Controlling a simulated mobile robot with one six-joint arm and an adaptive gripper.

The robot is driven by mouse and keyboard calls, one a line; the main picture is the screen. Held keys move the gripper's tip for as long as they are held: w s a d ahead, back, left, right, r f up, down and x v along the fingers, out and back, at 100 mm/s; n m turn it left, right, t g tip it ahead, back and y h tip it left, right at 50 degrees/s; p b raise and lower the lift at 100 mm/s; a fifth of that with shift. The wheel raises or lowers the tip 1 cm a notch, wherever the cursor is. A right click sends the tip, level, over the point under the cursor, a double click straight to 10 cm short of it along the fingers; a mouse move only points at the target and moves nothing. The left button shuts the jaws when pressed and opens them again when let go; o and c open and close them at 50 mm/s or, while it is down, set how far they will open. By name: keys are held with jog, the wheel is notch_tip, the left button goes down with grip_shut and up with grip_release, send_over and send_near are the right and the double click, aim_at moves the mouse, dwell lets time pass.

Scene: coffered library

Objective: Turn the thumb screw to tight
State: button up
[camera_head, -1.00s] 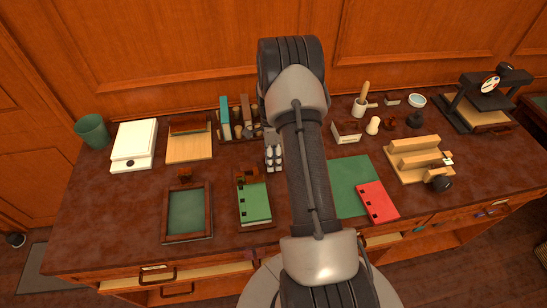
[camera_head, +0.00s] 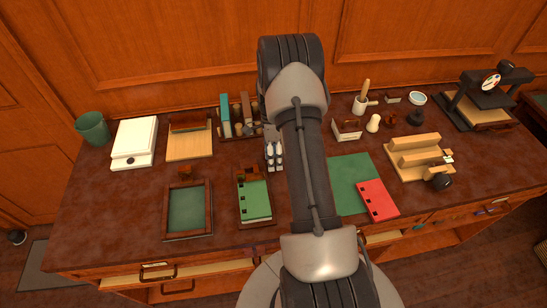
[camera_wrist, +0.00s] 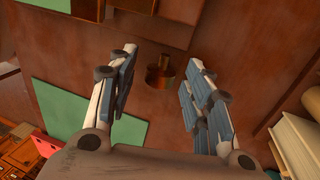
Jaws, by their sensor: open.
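A short brass-brown cylinder with a narrow upright part on top, which looks like the thumb screw (camera_wrist: 160,76), stands on a dark reddish-brown surface in the wrist view. My gripper (camera_wrist: 156,78) is open, with its two white and blue fingers apart on either side of it in the picture. I see no contact between the fingers and the screw. In the head view my gripper (camera_head: 273,156) shows beside the arm, over the middle of the desk. I cannot make out the screw there; my arm or gripper may hide it.
A green book (camera_head: 254,201) in a brown holder lies left of my arm, beside a green framed panel (camera_head: 187,208). A green mat (camera_head: 348,183) with a red book (camera_head: 376,200) lies right. A rack of blocks (camera_head: 226,116) stands behind. A wooden fixture (camera_head: 408,160) stands farther right.

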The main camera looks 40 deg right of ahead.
jog(key=v, duration=1.2)
